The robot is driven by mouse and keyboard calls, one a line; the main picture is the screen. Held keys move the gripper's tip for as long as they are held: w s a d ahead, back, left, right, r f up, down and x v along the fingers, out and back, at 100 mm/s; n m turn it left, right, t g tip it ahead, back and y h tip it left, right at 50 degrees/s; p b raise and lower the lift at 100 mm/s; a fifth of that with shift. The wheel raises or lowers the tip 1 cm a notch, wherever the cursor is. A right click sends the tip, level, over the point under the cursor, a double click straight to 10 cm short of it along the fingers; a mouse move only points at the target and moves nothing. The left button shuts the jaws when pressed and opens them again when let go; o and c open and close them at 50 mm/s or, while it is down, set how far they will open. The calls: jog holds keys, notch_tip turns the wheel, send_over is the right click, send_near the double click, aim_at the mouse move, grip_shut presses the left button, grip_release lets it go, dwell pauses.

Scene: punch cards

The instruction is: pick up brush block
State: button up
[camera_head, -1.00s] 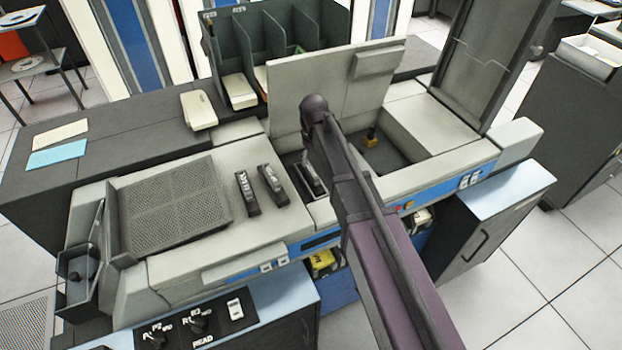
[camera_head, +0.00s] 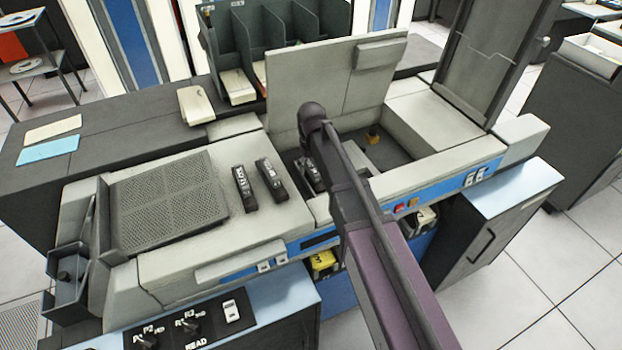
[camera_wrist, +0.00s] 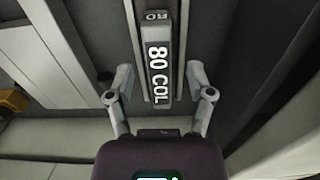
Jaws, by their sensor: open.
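A dark block labelled "80 COL" (camera_wrist: 157,65) lies below my gripper (camera_wrist: 160,78) in the wrist view, between its two fingers. The fingers are open and stand apart on either side of the block, and no contact shows. In the head view, a dark labelled block (camera_head: 311,174) sits in the open bay beside my arm, which partly covers it; it looks like the same block. My gripper's fingers are hidden behind my arm there. Two similar dark blocks, a left one (camera_head: 244,188) and a right one (camera_head: 270,179), lie on the machine top. Which is the brush block cannot be told by name.
The machine's raised lid (camera_head: 330,80) stands behind the bay. The bay holds a small yellow-brown part (camera_head: 374,134). A perforated plate (camera_head: 165,200) is at left. A divided card rack (camera_head: 275,35) stands behind. Pale walls flank my fingers in the wrist view.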

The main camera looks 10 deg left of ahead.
jog(key=shift+f, duration=0.15)
dwell(0.5)
grip_shut()
